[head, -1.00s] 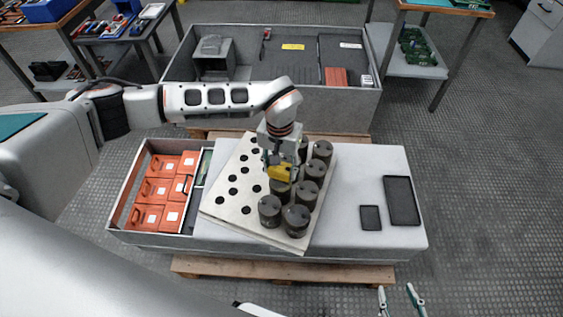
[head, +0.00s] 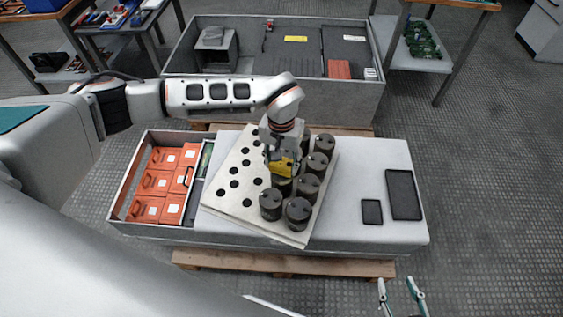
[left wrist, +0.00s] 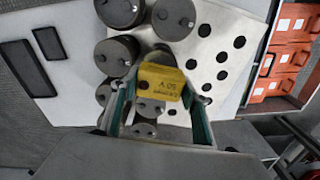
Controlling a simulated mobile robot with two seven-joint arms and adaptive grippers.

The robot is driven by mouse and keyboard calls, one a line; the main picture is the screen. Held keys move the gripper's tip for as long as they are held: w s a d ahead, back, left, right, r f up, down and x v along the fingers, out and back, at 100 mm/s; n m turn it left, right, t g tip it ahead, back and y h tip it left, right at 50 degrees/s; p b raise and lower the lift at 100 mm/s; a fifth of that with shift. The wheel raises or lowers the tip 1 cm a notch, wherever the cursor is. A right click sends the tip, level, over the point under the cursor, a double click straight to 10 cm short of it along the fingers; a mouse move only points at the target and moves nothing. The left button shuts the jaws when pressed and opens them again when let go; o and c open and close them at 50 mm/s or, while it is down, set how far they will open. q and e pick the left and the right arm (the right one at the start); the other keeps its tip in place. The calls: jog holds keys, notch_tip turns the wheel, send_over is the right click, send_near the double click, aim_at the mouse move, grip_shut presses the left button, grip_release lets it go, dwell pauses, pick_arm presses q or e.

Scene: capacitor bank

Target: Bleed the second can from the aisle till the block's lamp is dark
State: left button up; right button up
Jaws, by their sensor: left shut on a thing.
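My left gripper (head: 281,160) is shut on a yellow block (head: 285,168) over the left column of dark cans on the tilted, perforated plate (head: 237,207). In the left wrist view the yellow block (left wrist: 163,82) sits between the teal fingers, with printing and a small dark round spot on its face. I cannot tell whether that spot is the lamp or whether it is lit. A can (head: 281,186) shows partly under the block; I cannot tell if they touch. Other cans (head: 298,212) stand around it with terminals on top. My right gripper (head: 401,290) is open and empty at the bottom edge.
Orange boxes (head: 155,182) fill a bin left of the plate. Two dark trays (head: 403,194) lie on the bench's clear right part (head: 355,165). A large grey bin (head: 270,93) stands behind. Cans crowd closely around the left gripper.

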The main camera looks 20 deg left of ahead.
aim_at(282, 162)
dwell(0.3)
pick_arm(q)
jog(key=shift+r, duration=0.1)
dwell(0.5)
jog(key=shift+f, duration=0.6)
dwell(0.3)
jog(key=shift+f, duration=0.25)
dwell(0.8)
jog(key=o, duration=1.4)
notch_tip(282, 162, up, 12)
